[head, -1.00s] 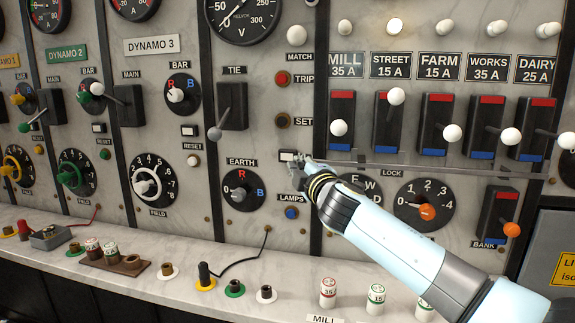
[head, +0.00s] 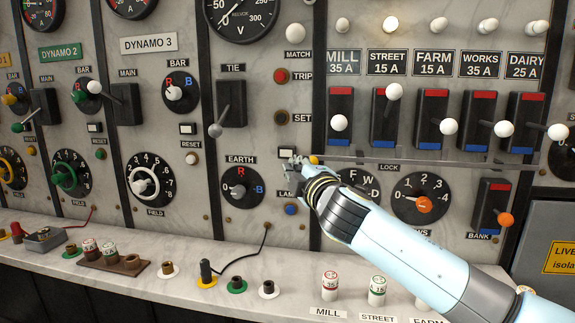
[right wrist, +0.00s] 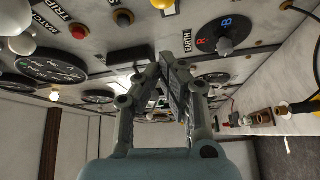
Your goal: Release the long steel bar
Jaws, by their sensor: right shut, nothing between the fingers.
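The long steel bar (head: 440,162) runs level across the panel, below the row of feeder switches and just above the LOCK plate. A small yellow knob (head: 314,160) shows near its left end; I cannot tell if it belongs to the bar. My left gripper is out of view.
Several feeder switches (head: 431,118) with white ball handles stick out above the bar. The TIE lever (head: 223,116) and EARTH dial (head: 241,187) are left of the gripper. The marble ledge (head: 235,255) below carries plugs, sockets and a cable.

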